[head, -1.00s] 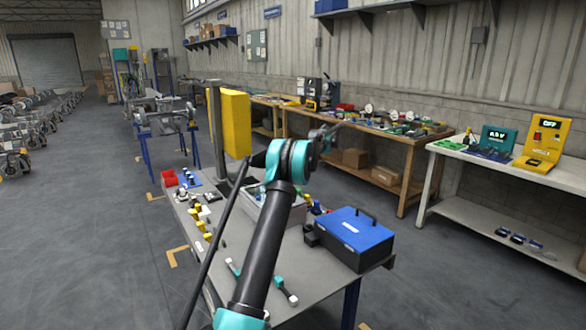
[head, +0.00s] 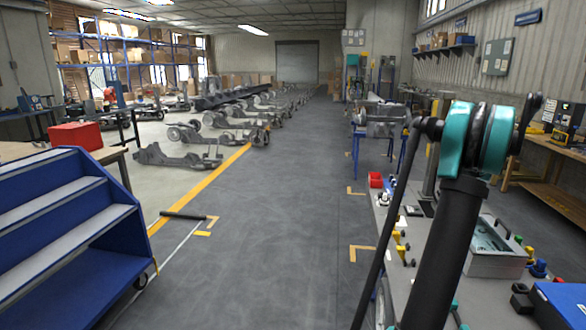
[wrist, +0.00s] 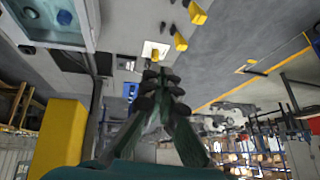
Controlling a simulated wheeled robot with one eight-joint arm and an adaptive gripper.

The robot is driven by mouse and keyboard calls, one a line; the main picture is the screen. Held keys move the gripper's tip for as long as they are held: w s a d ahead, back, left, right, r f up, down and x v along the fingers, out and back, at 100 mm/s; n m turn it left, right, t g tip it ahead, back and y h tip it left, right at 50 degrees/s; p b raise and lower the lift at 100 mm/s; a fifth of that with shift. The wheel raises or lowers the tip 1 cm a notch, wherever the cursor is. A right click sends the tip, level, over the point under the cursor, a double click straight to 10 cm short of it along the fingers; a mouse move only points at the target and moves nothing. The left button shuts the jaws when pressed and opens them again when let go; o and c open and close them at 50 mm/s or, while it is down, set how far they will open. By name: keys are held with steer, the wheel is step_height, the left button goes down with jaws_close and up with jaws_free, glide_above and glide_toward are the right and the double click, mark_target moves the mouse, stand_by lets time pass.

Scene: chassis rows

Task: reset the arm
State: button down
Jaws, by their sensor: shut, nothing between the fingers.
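My gripper (wrist: 160,85) shows in the wrist view, its dark fingers together with nothing between them. It is apart from the objects seen around it. In the head view my black and teal arm rises at the right, bent at a teal joint, in front of a grey workbench (head: 385,210). My gripper's fingertips cannot be made out clearly in the head view.
The bench holds a grey bin (head: 493,262), a blue box (head: 560,303), a red bin (head: 375,180) and small yellow parts (head: 401,252). A blue step cart (head: 70,235) stands at the left. A clear grey aisle (head: 290,200) runs between, with chassis rows (head: 190,148) beyond.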

steer(key=s+a+f+g, duration=0.1)
steer(key=s+a, duration=0.3)
steer(key=a, duration=0.6)
steer(key=s+a+f+n, duration=0.15)
steer(key=s+a, duration=0.25)
steer(key=a, duration=0.7)
steer(key=s+a+f+g, duration=0.15)
steer(key=s+a, duration=0.25)
steer(key=a, duration=0.6)
steer(key=s+a+f, duration=0.5)
steer(key=s+a, duration=0.2)
steer(key=s, duration=0.4)
steer(key=s+a+f, duration=0.6)
steer(key=s+a, duration=0.1)
steer(key=s, duration=0.5)
steer(key=shift+s+h, duration=0.25)
steer(key=shift+h, duration=0.05)
steer(key=shift+n, duration=0.25)
